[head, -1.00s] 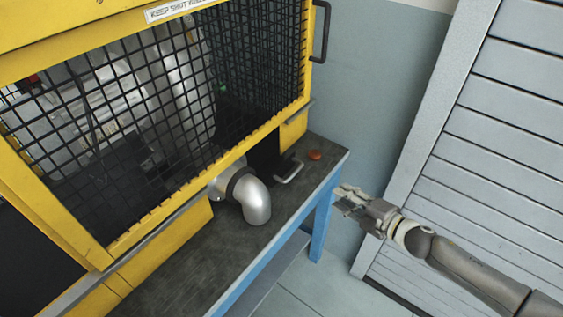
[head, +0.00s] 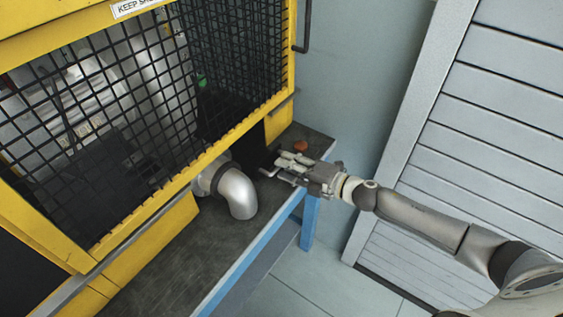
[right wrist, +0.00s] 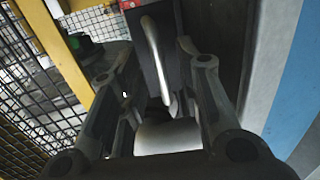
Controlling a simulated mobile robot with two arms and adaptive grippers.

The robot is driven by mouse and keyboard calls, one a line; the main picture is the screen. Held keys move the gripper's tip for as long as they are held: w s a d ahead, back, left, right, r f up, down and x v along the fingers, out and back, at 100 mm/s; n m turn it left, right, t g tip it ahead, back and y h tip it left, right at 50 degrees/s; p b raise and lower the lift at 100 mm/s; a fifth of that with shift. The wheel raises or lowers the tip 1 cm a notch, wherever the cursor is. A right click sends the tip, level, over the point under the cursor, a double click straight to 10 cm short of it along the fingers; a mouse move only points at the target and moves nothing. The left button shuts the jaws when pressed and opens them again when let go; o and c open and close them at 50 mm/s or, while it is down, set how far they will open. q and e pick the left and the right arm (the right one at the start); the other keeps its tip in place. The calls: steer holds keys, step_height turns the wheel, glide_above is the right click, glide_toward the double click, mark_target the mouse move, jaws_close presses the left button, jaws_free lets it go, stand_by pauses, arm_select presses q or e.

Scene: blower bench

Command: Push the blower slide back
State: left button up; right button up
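The blower slide's silver bar handle (head: 267,173) sticks out low at the right end of the yellow enclosure, just above the bench. In the right wrist view the handle (right wrist: 157,60) runs between my two fingers, with gaps on both sides. My right gripper (head: 284,166) is open around or just short of it; contact is not visible. The dark slide body (right wrist: 175,30) shows behind the handle, and the rest of it is hidden inside the enclosure. My left gripper is not in view.
A silver elbow pipe (head: 237,192) stands out over the bench (head: 185,255) left of my right gripper. An orange-red button (head: 300,146) sits just behind the gripper. The yellow mesh enclosure (head: 185,195) rises to the left. The bench's blue front edge (head: 250,262) is close.

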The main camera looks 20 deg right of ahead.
steer(key=shift+x, duration=1.3)
jaws_close()
